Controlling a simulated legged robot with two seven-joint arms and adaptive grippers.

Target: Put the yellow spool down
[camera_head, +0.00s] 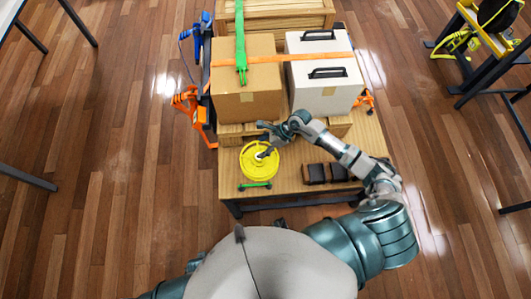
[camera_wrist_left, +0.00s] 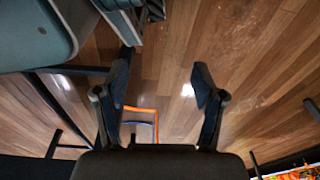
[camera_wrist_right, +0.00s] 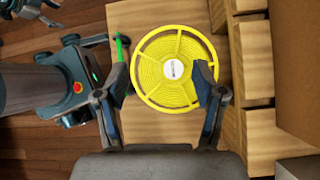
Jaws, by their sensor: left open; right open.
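The yellow spool (camera_head: 258,162) lies flat on the wooden table (camera_head: 236,196) in the head view, near its front left part. In the right wrist view the spool (camera_wrist_right: 174,52) shows its round spoked face and a pale centre label. My right gripper (camera_head: 268,145) is over the spool's far right edge. In the right wrist view its open fingers (camera_wrist_right: 158,90) stand apart in front of the spool, which shows between and beyond them. Whether they touch it I cannot tell. My left gripper (camera_wrist_left: 162,80) is open and empty above the floor; it is hidden in the head view.
A cardboard box (camera_head: 246,98) and a white case (camera_head: 318,90) stand behind under green and orange straps. Dark blocks (camera_head: 326,172) sit right of the spool. A green piece (camera_head: 255,186) lies at its near side. Orange (camera_head: 190,104) and blue gear hangs at left.

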